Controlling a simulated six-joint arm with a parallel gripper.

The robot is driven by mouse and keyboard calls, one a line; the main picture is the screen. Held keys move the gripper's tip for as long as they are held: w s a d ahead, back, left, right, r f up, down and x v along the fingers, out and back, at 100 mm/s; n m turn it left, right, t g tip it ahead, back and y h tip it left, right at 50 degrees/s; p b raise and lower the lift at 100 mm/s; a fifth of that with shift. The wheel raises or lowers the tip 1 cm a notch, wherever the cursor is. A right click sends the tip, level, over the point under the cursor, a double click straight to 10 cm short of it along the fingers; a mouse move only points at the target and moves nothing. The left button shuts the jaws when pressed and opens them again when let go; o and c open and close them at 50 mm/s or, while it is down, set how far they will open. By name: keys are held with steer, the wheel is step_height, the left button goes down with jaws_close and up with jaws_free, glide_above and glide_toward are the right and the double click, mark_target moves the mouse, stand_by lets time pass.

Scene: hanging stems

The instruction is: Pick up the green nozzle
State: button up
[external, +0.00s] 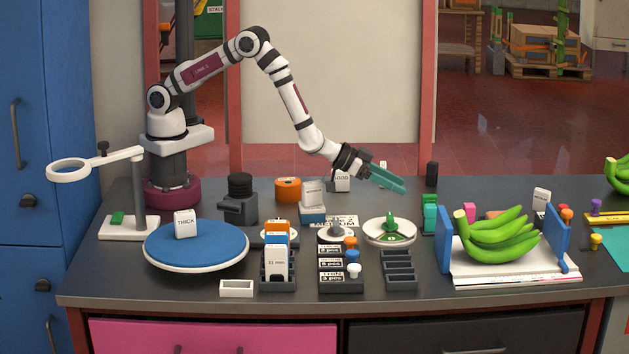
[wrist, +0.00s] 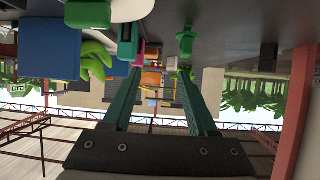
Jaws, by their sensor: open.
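My gripper (external: 403,186) has long teal fingers. It hangs in the air above the right-middle of the table, pointing right and slightly down. In the wrist view, which is upside down, the fingers (wrist: 159,74) stand apart with nothing held. A small green piece (wrist: 187,38), possibly the green nozzle, stands on the table just beyond the right fingertip. A teal-green piece (wrist: 127,42) shows by the left fingertip. In the external view, green pieces (external: 430,213) stand right of and below the gripper. I cannot tell for certain which is the nozzle.
Green bananas (external: 497,238) lie on a white stand between blue panels (external: 443,239), right of the green pieces. A dark upright block (external: 432,173) stands behind. A white dish with a green insert (external: 392,231) and a dark slotted rack (external: 399,270) are in front. A blue turntable (external: 205,250) is at left.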

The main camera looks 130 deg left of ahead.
steer(key=n+y, duration=0.1)
steer(key=y, duration=0.1)
glide_toward(424, 195)
steer(key=x, duration=1)
steer(key=shift+a, duration=0.1)
jaws_close()
